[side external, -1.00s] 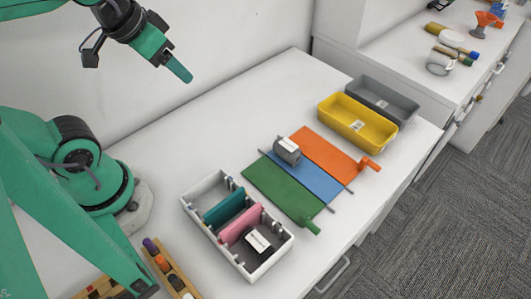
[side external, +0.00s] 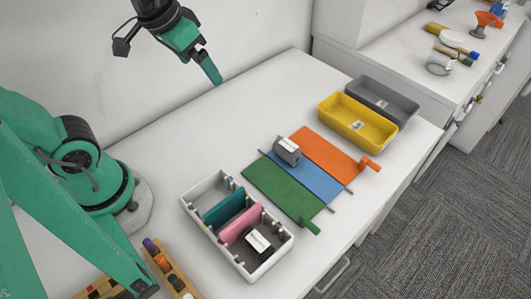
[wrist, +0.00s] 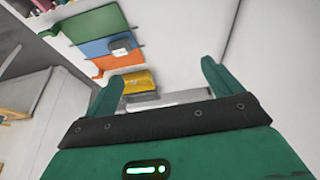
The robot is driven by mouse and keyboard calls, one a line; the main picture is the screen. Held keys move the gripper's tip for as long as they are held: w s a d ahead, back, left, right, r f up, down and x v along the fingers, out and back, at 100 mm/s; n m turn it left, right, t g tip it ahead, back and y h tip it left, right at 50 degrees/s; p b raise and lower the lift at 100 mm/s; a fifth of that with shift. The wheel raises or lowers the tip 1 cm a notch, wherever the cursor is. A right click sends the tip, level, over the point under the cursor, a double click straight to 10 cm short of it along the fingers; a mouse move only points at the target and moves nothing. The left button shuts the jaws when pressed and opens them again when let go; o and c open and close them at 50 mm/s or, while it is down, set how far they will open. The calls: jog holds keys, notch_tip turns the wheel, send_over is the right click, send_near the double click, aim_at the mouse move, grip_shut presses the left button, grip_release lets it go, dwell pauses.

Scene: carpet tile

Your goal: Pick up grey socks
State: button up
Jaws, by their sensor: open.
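A grey rolled bundle with a white label, which looks like the grey socks (side external: 287,151), lies on the blue mat (side external: 315,180), near its back end. The bundle also shows in the wrist view (wrist: 122,44), up and left of my fingers. My gripper (side external: 213,74) is in the air above the back of the table, left of the bundle and well apart from it. In the wrist view my gripper (wrist: 160,80) has its two fingers wide apart with nothing held between them.
An orange mat (side external: 325,150) and a green mat (side external: 280,188) flank the blue one. A yellow bin (side external: 345,129) and a grey bin (side external: 404,104) stand behind right. A white divided box (side external: 203,227) holds a black labelled item (side external: 260,245). The back left table is clear.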

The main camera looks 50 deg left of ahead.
jog(key=w+d+f+g, duration=0.2)
jog(key=w+d+f, duration=0.3)
jog(key=w+d, duration=0.15)
jog(key=g, duration=0.2)
send_over(289, 145)
jog(key=f, duration=0.6)
jog(key=a+f, duration=0.1)
jog(key=f, duration=0.2)
jog(key=shift+s+f, duration=0.1)
jog(key=shift+s, duration=0.15)
jog(key=shift+w+d+f, duration=0.1)
jog(key=shift+d+f, duration=0.25)
jog(key=shift+f, duration=0.15)
jog(key=shift+w+f, duration=0.15)
jog(key=shift+f, duration=3.75)
jog(key=c, duration=1.1)
